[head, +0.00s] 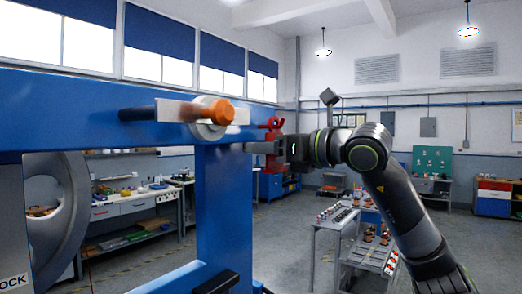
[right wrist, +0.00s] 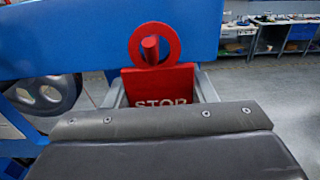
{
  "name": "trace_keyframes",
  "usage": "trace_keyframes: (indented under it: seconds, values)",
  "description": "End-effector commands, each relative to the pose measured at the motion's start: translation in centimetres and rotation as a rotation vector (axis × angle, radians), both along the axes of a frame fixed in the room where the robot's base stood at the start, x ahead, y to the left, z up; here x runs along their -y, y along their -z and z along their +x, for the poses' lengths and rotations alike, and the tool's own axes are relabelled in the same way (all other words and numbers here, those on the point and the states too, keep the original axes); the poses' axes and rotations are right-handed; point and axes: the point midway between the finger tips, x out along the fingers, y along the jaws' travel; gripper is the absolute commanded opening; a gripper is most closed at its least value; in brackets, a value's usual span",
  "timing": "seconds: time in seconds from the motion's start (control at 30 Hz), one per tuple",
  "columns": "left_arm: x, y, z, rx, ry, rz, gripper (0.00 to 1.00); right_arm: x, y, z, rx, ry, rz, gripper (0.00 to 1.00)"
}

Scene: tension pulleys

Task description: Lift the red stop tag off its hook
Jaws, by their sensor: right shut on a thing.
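The red stop tag (right wrist: 160,86) has white STOP lettering and a ring (right wrist: 168,33) at its top. My right gripper (head: 262,147) is shut on the tag's plate, with grey fingers on either side in the right wrist view (right wrist: 160,93). The plate's lower part is hidden. My left gripper is not in view.
A large blue frame (head: 221,210) fills the left and centre of the head view. An orange-capped bolt (head: 221,112) juts from its beam, left of the tag. A grey cart (head: 329,222) with small parts stands behind my right arm. Open floor lies beyond.

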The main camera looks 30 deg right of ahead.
Motion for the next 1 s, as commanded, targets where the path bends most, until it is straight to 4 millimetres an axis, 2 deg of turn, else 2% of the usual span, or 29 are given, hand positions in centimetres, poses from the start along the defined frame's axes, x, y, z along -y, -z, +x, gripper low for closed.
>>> trace_keyframes:
  seconds: [0.03, 0.63, 0.67, 0.77, 1.0]
  values:
    - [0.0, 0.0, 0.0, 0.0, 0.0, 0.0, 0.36, 0.4, -1.2, -0.3, 0.031, 0.01, 0.009, 0.28]
    - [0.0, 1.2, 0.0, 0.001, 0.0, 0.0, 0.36, 1.0, -1.5, -2.0, 0.033, 0.01, 0.01, 0.28]
    - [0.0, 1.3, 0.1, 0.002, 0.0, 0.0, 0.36, 1.1, -1.5, -2.1, 0.032, 0.01, 0.01, 0.25]
    - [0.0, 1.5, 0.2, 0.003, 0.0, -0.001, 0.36, 1.1, -1.4, -2.4, 0.029, 0.008, 0.008, 0.24]
    - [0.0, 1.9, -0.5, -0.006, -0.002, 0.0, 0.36, 1.2, -1.2, -2.8, 0.024, 0.004, 0.005, 0.24]
